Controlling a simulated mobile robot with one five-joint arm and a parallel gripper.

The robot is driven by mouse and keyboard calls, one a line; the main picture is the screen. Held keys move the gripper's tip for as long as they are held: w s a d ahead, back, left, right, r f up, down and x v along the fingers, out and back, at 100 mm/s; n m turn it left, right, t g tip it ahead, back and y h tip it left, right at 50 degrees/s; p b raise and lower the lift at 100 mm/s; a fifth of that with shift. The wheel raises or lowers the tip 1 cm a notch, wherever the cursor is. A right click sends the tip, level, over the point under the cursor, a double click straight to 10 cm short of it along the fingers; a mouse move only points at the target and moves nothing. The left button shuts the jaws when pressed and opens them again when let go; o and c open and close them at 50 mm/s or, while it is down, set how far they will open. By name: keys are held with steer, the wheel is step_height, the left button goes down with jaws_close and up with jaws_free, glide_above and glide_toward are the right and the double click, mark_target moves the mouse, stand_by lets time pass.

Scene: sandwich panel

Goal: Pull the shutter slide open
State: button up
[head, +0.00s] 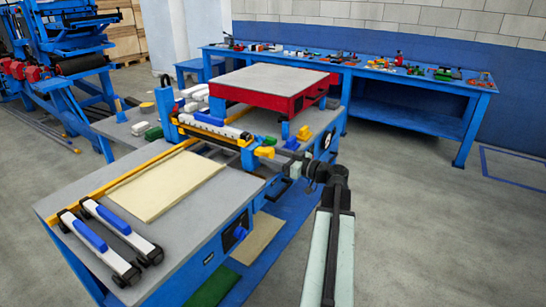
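My arm reaches up from the bottom right, and my gripper (291,168) is at the right side of the blue workbench, between the front table and the red-sided block. It is small and partly merged with the parts behind it, so I cannot tell whether its fingers are open or touching anything. A dark handle-like part (279,188) shows on the bench side, just below and left of my gripper. A yellow knob-like part (264,152) is just left of it. I cannot clearly make out which part is the shutter slide.
The front table (190,240) carries a beige panel (165,185) and two white-and-blue clamp-like tools (110,240). A red-sided block (268,86) stands behind. A blue bench (400,85) with small parts lines the wall. The floor at right is clear.

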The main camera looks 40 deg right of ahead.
mark_target(272, 156)
steer(key=c, duration=0.8)
steer(key=shift+s+d, duration=0.1)
steer(key=shift+s, duration=0.35)
steer(key=shift+v, duration=1.9)
steer(key=o, duration=1.1)
steer(key=shift+c, duration=0.2)
steer(key=shift+s, duration=0.15)
steer(key=v, duration=0.8)
steer(key=shift+s+d, duration=0.15)
steer(key=shift+s, duration=0.25)
